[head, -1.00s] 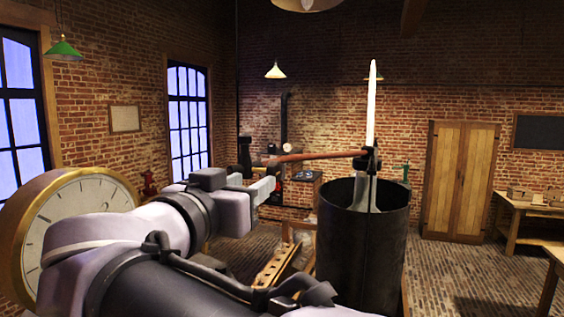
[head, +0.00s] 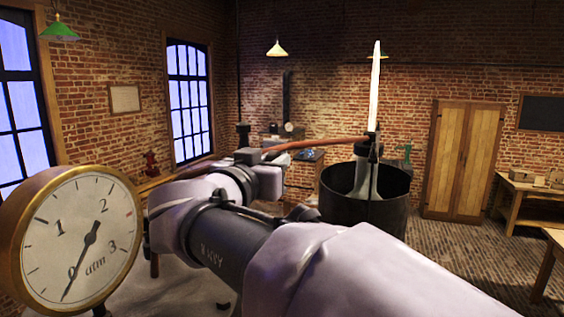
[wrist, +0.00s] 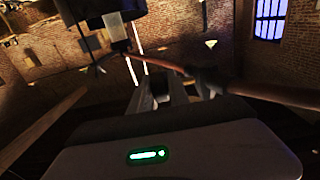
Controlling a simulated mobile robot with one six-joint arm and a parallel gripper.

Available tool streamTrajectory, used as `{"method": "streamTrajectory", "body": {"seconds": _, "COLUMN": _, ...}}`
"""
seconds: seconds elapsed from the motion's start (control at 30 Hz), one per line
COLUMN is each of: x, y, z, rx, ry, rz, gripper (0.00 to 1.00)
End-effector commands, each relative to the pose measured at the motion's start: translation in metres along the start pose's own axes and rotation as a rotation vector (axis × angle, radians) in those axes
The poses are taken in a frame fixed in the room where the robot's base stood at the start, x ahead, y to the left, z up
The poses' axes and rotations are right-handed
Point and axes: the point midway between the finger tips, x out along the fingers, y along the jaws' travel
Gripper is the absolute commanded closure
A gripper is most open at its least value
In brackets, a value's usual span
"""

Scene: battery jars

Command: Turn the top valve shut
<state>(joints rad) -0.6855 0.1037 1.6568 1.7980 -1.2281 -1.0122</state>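No valve handle can be made out with certainty. A red-brown pipe (head: 320,142) runs from the clamp on a white upright rod (head: 375,85) leftward behind my gripper (head: 268,158). In the wrist view the pipe (wrist: 170,65) passes just beyond my gripper (wrist: 160,88), and a dark fitting (wrist: 207,78) sits on it to the right of the fingers. My fingers are dim there, and I cannot tell their gap or whether they touch anything. In the head view my arm hides most of the gripper.
A brass-rimmed pressure gauge (head: 82,238) stands close at left, its needle slanting to the lower left. A dark open jar (head: 365,212) stands right of my arm. A wooden cabinet (head: 463,160) and a bench (head: 530,195) are at the right. Floor between jar and bench is clear.

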Motion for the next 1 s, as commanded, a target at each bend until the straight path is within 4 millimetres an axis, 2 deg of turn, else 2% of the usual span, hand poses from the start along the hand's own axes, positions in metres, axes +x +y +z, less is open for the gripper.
{"method": "streamTrajectory", "body": {"seconds": 0.37, "x": -0.0001, "y": -0.0003, "z": -0.0016, "rx": 0.003, "ry": -0.052, "rz": -0.001, "gripper": 1.0}}
{"method": "streamTrajectory", "body": {"seconds": 1.0, "x": -0.0002, "y": -0.0006, "z": -0.0007, "rx": 0.001, "ry": -0.445, "rz": -0.001, "gripper": 1.0}}
